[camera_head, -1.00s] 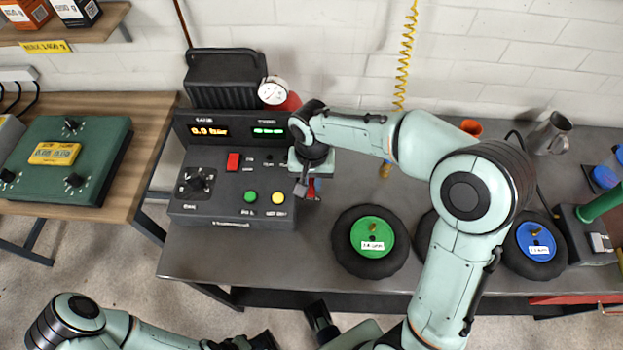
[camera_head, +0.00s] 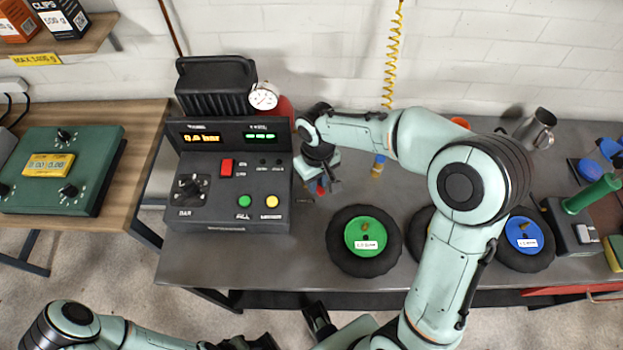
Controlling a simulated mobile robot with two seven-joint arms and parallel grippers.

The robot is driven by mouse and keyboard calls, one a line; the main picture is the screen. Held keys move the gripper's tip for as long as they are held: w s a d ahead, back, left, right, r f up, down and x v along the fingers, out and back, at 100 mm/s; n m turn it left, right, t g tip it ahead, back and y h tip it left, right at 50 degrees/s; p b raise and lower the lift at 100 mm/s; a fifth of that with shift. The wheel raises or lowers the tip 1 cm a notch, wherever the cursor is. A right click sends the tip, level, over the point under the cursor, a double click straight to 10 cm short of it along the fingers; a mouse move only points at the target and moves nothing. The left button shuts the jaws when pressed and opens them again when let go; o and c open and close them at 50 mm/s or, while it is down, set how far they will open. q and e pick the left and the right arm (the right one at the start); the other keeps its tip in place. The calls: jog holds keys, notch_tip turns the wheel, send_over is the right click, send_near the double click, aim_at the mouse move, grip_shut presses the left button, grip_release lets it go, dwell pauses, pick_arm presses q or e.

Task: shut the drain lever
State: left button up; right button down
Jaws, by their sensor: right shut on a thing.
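My right gripper (camera_head: 324,186) reaches down from the upper right to the bench, just right of the dark control console. It is shut on a small red part, which I take to be the drain lever (camera_head: 318,187). The gripper body and wrist hide most of the lever, so its exact angle cannot be told. A red tank (camera_head: 284,106) stands behind the console with a round white gauge (camera_head: 263,96) at its top.
The console (camera_head: 229,215) has a red switch, a knob and green and yellow buttons. Wheels with green (camera_head: 365,236) and blue (camera_head: 524,235) hubs lie right of the gripper. A yellow coiled hose (camera_head: 392,60) hangs behind. The grey bench (camera_head: 290,264) is bare at its front left.

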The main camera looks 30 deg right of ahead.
jog(key=d+n+p, duration=0.1)
jog(key=n, duration=0.1)
jog(key=shift+w+d+r+n, duration=0.1)
jog(key=shift+d+n, duration=0.1)
jog(key=shift+n, duration=0.2)
jog(key=n, duration=0.1)
jog(key=d+n+p, duration=0.1)
jog(key=shift+w+n, duration=0.3)
jog(key=shift+n, duration=0.1)
jog(key=n, duration=0.2)
jog(key=w+d+n+p, duration=0.1)
jog(key=shift+d+n, duration=0.2)
jog(key=shift+n, duration=0.2)
pick_arm(q)
jog(key=shift+w+r+p, duration=0.15)
jog(key=shift+w+r, duration=0.2)
jog(key=shift+r, duration=0.4)
jog(key=shift+w+r+p, duration=0.15)
jog(key=shift+w+r, duration=0.15)
jog(key=shift+r, duration=0.5)
jog(key=shift+w+r+p, duration=0.15)
jog(key=shift+w+r, duration=0.2)
jog(key=shift+r, duration=0.4)
pick_arm(e)
jog(key=shift+w+d+n, duration=0.15)
jog(key=shift+w+n, duration=0.2)
jog(key=shift+n, duration=0.45)
jog(key=c, duration=1)
grip_release()
